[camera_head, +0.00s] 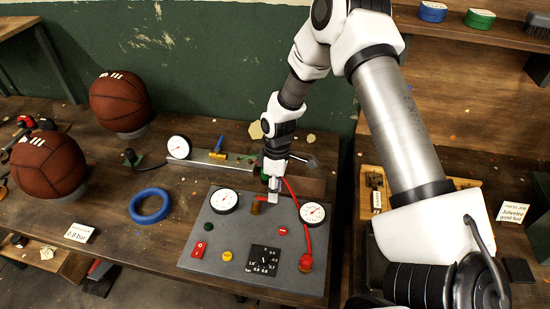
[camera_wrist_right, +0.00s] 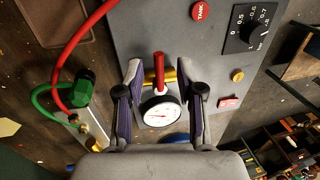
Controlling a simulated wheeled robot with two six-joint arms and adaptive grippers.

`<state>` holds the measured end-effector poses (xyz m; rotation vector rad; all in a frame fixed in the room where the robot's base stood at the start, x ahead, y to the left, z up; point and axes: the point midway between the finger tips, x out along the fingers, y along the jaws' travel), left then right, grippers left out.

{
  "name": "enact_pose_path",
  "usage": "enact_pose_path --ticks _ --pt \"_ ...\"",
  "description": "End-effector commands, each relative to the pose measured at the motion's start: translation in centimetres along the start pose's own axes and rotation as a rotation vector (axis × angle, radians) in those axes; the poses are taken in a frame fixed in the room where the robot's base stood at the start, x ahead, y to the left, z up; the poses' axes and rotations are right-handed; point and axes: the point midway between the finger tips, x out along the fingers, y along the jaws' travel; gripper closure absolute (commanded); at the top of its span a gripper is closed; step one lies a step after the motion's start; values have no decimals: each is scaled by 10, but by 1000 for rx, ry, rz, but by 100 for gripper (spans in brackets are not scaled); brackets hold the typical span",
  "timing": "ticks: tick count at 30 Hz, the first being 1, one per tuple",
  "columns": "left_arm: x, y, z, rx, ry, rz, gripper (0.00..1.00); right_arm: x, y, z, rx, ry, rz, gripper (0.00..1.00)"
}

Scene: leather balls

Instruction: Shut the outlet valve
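A red lever (camera_wrist_right: 159,68) stands at a brass valve body (camera_wrist_right: 169,76) on the grey panel (camera_head: 216,259), beside a white round gauge (camera_wrist_right: 161,112). In the wrist view the lever appears crosswise to the brass. I see no label naming the valve. My right gripper (camera_wrist_right: 159,74) is open, with one finger on each side of the lever and gaps visible. In the head view my right gripper (camera_head: 273,190) is over the panel's back edge, and brass (camera_head: 257,206) shows beside it; the lever is mostly hidden there. My left gripper is out of view.
A red hose (camera_head: 306,232) curves over the panel's right side. A blue ring (camera_head: 149,205) and two balls (camera_head: 120,101) (camera_head: 48,164) are left.

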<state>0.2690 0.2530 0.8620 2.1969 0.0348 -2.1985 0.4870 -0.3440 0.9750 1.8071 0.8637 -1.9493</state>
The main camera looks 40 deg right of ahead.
Motion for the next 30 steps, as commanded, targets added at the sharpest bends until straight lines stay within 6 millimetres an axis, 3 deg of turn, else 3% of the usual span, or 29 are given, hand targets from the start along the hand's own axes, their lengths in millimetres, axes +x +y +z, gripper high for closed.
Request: enact_pose_path --ticks 6,12,30 --pt "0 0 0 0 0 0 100 -57 1 0 1 4 1 63" --pt "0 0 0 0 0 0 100 -92 1 1 2 0 -2 63" --pt "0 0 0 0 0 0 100 -97 0 2 2 -2 -4 63"
